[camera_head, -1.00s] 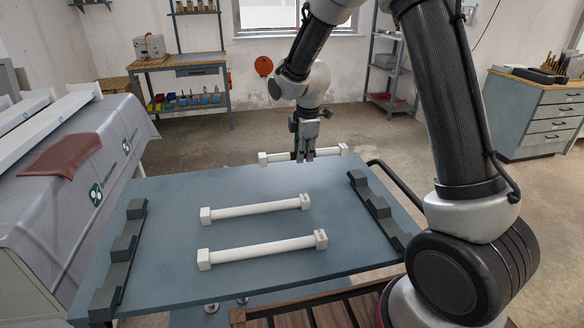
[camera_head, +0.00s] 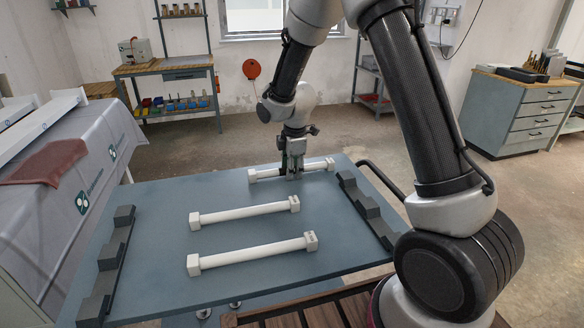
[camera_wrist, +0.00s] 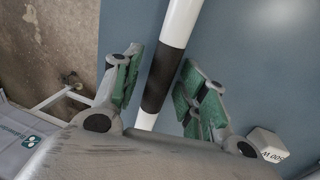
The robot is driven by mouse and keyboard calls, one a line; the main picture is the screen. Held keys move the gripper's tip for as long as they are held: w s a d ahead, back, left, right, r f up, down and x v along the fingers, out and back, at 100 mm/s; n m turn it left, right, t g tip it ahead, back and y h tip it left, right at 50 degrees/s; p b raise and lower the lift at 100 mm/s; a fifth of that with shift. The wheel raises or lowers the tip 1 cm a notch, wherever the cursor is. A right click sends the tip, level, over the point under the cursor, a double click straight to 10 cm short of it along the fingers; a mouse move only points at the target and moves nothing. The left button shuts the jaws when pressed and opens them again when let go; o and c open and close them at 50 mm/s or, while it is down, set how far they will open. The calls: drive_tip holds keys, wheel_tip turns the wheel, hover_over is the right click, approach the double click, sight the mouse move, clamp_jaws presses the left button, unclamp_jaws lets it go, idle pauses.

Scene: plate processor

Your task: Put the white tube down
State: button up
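The white tube (camera_head: 262,175) with square end blocks lies near the far edge of the blue-grey table, level with its top. My gripper (camera_head: 291,172) is around its middle from above, fingers pointing down. In the wrist view the tube (camera_wrist: 178,30) has a black band and runs between the green finger pads of my gripper (camera_wrist: 163,90). The pads stand apart, with small gaps beside the tube. Two more white tubes lie on the table, a middle one (camera_head: 245,211) and a near one (camera_head: 252,251).
Dark stepped racks stand along the table's left (camera_head: 108,262) and right (camera_head: 372,215) sides. A white labelled block (camera_wrist: 268,146) is close to the right finger in the wrist view. A grey-draped machine (camera_head: 70,185) stands left of the table (camera_head: 165,290).

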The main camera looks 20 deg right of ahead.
drive_tip(key=s+d+r+m, duration=0.2)
drive_tip(key=s+d+r, duration=0.15)
drive_tip(key=r, duration=0.55)
drive_tip(key=s+d+r+m, duration=0.2)
drive_tip(key=s+r, duration=0.3)
drive_tip(key=r, duration=0.5)
drive_tip(key=s+d+r+m, duration=0.1)
drive_tip(key=s+d+m, duration=0.2)
drive_tip(key=s, duration=0.5)
drive_tip(key=s+d+r+m+t, duration=0.1)
drive_tip(key=s+d+r+m, duration=0.1)
drive_tip(key=s+m, duration=0.4)
drive_tip(key=s+d+r+m+t, duration=0.1)
drive_tip(key=s+d+m, duration=0.3)
drive_tip(key=s, duration=0.6)
drive_tip(key=shift+s+d+r+m, duration=0.2)
drive_tip(key=shift+s+r+m, duration=0.15)
drive_tip(key=shift+r+m, duration=0.2)
drive_tip(key=shift+c, duration=0.2)
drive_tip(key=shift+c, duration=0.7)
